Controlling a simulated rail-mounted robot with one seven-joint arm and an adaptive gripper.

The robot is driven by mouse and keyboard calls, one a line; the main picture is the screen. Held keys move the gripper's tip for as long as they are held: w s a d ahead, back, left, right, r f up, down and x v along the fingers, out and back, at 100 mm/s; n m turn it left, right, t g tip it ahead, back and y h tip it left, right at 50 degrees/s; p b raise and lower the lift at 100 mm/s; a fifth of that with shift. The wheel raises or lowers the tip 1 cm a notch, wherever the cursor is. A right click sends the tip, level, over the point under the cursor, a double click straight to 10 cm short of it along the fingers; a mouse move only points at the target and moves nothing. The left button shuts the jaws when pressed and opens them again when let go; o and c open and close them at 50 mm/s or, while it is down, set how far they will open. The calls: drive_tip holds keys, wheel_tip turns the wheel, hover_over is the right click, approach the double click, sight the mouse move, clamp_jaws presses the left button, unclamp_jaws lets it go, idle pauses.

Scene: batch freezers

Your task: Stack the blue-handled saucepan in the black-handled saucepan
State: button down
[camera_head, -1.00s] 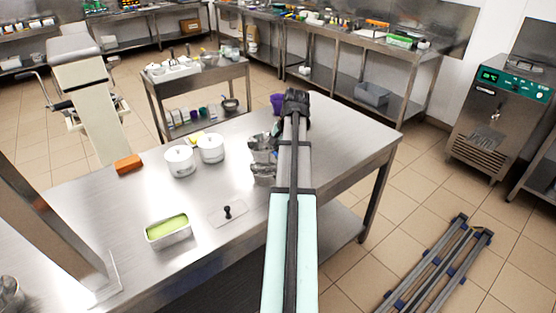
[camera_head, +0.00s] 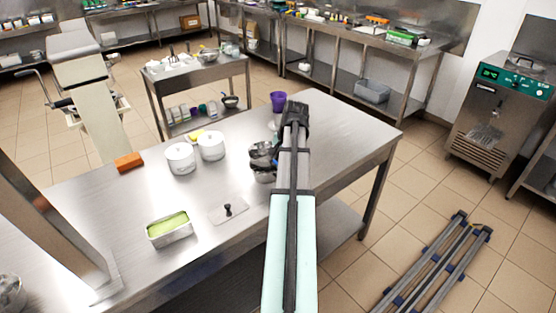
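Metal pans (camera_head: 262,163) stand close together on the steel table, just left of my arm, in the head view. One dark, shiny vessel appears to sit over or in a lighter one; I cannot tell exactly how they touch. No blue or black handle can be made out, so I cannot tell which saucepan is which; my arm covers their right side. My gripper (camera_head: 295,110) is beyond the pans, at the far end of my arm. Its fingers are hidden or too small to read, so I cannot tell whether it holds anything.
Two white lidded pots (camera_head: 180,158) stand left of the pans. An orange block (camera_head: 129,162), a tub with green contents (camera_head: 169,228) and a flat plate with a black knob (camera_head: 229,210) lie on the table. A purple cup (camera_head: 278,101) stands behind. The table's right end is clear.

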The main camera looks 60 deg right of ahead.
drive_tip(key=shift+f, duration=0.1)
drive_tip(key=c, duration=1.3)
unclamp_jaws()
drive_tip(key=shift+r, duration=0.9)
drive_tip(key=b+v, duration=0.2)
drive_tip(key=v, duration=0.9)
drive_tip(key=shift+s+r, duration=0.15)
drive_tip(key=shift+r, duration=0.05)
drive_tip(key=shift+d+b, duration=0.1)
drive_tip(key=shift+b, duration=0.2)
